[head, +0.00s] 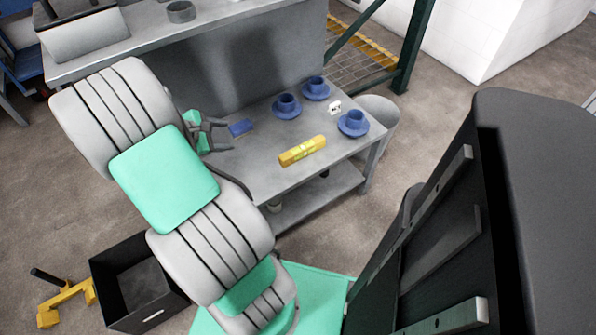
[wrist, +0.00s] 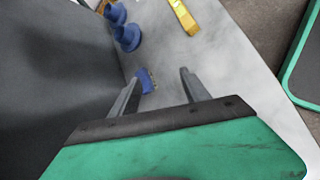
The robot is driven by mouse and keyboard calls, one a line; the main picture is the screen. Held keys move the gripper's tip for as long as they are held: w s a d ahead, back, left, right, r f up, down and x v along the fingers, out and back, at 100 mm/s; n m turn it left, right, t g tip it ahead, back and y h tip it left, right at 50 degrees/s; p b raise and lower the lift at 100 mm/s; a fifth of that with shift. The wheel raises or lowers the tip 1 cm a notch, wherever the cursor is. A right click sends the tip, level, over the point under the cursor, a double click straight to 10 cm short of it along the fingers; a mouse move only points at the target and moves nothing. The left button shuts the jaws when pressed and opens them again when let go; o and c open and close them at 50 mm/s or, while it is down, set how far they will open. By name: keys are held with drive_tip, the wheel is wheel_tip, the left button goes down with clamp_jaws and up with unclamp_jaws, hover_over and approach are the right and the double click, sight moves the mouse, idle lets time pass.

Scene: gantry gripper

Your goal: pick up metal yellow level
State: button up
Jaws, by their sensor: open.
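The yellow level (head: 302,150) is a short yellow bar lying flat on the grey table, near its front edge. It also shows in the wrist view at the top (wrist: 184,17), partly cut off by the frame's edge. My gripper (head: 222,136) is open and empty over the left part of the table, to the left of the level and apart from it. In the wrist view my gripper's two fingers (wrist: 160,80) are spread, with a small blue object (wrist: 147,80) beyond them by the left finger.
The small blue object (head: 241,128) lies near my gripper. A grey wall panel (head: 235,75) rises behind. Table surface around the level is clear.

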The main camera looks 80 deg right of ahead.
drive_tip(key=s+d+f+n+g+b, duration=0.25)
drive_tip(key=s+d+f, duration=0.3)
drive_tip(key=f, duration=0.35)
drive_tip(key=n+g+h+b, duration=0.2)
drive_tip(key=g+b, duration=0.1)
drive_tip(key=b, duration=0.1)
approach(299, 149)
drive_tip(key=d, duration=0.1)
drive_tip(key=s+d+f, duration=0.1)
drive_tip(key=d, duration=0.1)
drive_tip(key=shift+s+f, duration=0.15)
drive_tip(key=shift+f, duration=0.05)
drive_tip(key=b+x, duration=0.1)
drive_tip(key=x, duration=0.1)
drive_tip(key=b+x, duration=0.1)
drive_tip(key=x, duration=0.2)
drive_tip(key=b+x, duration=0.1)
drive_tip(key=x, duration=0.1)
drive_tip(key=shift+s+a+f, duration=0.2)
drive_tip(key=shift+s+a, duration=0.1)
drive_tip(key=shift+s, duration=0.15)
drive_tip(key=shift+s+d, duration=0.1)
drive_tip(key=shift+d, duration=0.1)
drive_tip(key=shift+r, duration=0.1)
clamp_jaws()
